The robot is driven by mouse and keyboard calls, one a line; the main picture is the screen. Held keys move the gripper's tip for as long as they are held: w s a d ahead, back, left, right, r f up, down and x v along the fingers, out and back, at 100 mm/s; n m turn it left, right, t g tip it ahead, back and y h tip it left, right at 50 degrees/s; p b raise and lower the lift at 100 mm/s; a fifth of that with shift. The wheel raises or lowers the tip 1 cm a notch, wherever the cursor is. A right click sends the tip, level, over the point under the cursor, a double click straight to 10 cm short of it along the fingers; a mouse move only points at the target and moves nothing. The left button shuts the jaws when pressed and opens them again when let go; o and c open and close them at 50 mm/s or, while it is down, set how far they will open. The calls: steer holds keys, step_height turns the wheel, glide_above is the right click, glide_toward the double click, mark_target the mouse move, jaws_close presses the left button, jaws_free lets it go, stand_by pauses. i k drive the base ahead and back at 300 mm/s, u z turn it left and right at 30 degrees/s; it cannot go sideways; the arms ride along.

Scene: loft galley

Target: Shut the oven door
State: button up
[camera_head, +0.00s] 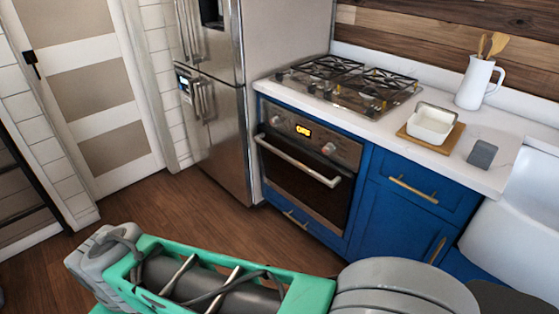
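The oven (310,160) is built into the blue cabinets, below the cooktop. Its dark glass door (300,188) stands upright, or nearly so, in the front, with a long metal bar handle (298,162) across its top. I cannot tell from this angle whether a small gap is left at the door's top edge. Parts of my own green and grey arm cross the bottom of the view, in front of the oven and apart from it in the picture. My gripper's fingers do not show.
A steel fridge (222,130) stands left of the oven. A gas cooktop (345,85), a white dish (432,125), a grey block (482,153) and a white jug (476,85) are on the counter. The wooden floor (205,222) before the fridge is clear.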

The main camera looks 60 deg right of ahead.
mark_target(328, 206)
steer(key=z, duration=0.1)
steer(key=i, duration=0.85)
steer(key=z, duration=1.1)
steer(key=i, duration=0.6)
steer(key=z, duration=0.75)
